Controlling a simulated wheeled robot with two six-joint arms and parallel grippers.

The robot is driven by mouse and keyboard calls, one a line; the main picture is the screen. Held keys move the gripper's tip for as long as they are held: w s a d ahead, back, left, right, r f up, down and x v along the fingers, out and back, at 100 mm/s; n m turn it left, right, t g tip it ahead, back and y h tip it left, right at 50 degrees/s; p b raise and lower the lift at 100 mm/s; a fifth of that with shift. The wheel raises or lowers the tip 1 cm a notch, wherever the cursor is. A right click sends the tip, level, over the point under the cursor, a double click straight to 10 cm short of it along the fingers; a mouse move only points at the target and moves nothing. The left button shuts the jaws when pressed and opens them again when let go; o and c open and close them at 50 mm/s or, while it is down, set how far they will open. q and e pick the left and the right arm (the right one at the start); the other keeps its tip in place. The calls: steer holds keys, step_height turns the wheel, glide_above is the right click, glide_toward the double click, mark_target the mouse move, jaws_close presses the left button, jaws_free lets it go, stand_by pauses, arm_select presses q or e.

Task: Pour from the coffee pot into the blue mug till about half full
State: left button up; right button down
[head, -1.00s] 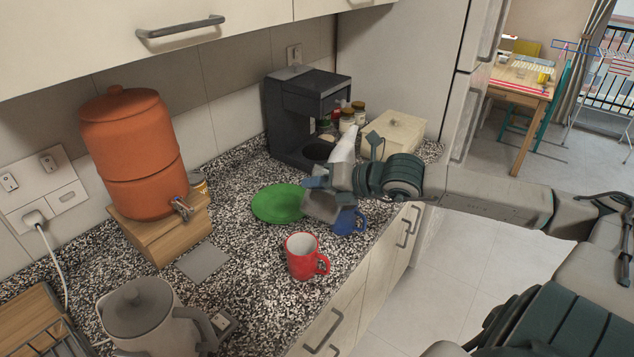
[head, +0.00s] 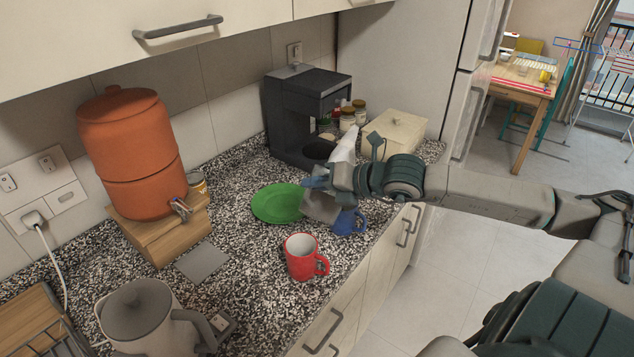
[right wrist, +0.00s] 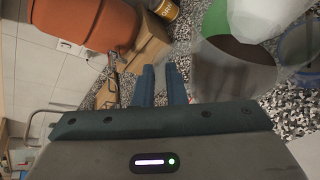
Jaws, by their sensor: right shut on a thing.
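The coffee pot (head: 321,208) is a grey, see-through vessel held above the counter, looking tilted toward the blue mug. In the right wrist view the pot (right wrist: 235,72) is large, with dark brown showing in it. My right gripper (head: 318,183) is shut on the pot; its two fingers (right wrist: 162,85) show in the wrist view. The blue mug (head: 348,222) stands on the counter just right of the pot, partly hidden by it. Part of the mug (right wrist: 302,50) shows at the wrist view's right edge. My left gripper is not in view.
A red mug (head: 301,259) stands near the counter's front edge. A green plate (head: 277,204) lies behind the pot. A white object (head: 345,148) stands close behind my gripper, before the coffee machine (head: 295,120). A grey kettle (head: 140,312) is at front left.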

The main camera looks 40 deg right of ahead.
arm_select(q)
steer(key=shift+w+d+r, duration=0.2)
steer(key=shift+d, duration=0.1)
arm_select(e)
steer(key=shift+r, duration=0.1)
stand_by(0.3)
